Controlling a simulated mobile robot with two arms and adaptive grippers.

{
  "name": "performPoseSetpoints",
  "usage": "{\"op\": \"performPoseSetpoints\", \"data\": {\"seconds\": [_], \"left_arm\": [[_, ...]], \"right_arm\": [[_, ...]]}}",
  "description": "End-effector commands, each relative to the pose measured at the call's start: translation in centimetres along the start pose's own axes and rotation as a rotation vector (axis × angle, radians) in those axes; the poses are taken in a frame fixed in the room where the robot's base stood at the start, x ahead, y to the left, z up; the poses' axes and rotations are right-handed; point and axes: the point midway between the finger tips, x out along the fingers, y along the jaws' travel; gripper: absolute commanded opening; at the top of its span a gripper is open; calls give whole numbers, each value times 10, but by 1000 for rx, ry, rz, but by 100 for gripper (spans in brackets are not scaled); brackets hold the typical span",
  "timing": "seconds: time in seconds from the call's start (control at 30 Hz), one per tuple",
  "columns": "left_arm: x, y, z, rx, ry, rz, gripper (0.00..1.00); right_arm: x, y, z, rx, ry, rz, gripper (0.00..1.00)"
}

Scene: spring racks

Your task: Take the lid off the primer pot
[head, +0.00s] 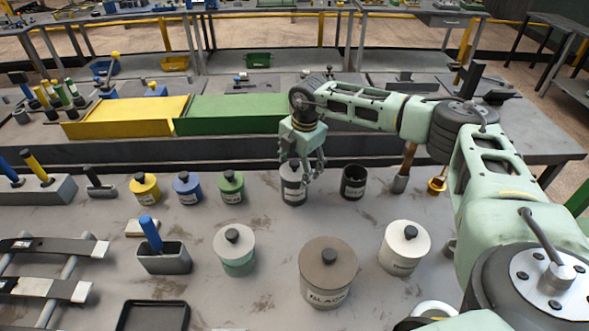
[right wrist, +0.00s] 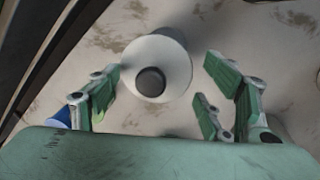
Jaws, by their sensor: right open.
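A small pot with a pale lid (head: 293,196) stands in the back row of the near bench, below my right gripper (head: 305,172). Its label is too small to read, so I cannot tell for sure that it is the primer pot. The right wrist view shows its round pale lid (right wrist: 171,62) with a dark knob (right wrist: 150,82), lid in place. My right gripper is open in that view (right wrist: 165,95), its fingers apart on either side of the lid and holding nothing. My left gripper is out of view.
Small yellow (head: 145,189), blue (head: 187,190) and green (head: 231,188) pots stand left of it, and an open black pot (head: 353,187) right. Larger lidded pots (head: 328,288) stand in front. A yellow bin (head: 120,117) and a green bin (head: 230,115) lie behind.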

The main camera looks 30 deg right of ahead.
Motion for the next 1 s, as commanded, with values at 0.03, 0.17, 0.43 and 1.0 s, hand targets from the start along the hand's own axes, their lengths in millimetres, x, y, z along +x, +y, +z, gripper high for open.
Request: {"op": "performPoseSetpoints", "data": {"seconds": [0.03, 0.17, 0.43, 1.0], "left_arm": [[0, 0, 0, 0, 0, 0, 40], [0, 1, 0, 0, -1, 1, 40], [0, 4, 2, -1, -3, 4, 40], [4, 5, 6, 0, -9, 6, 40]], "right_arm": [[0, 0, 0, 0, 0, 0, 71], [0, 0, 0, 0, 0, 0, 60], [0, 0, 0, 0, 1, 1, 36], [-5, 2, 0, 0, 1, 3, 19]]}}
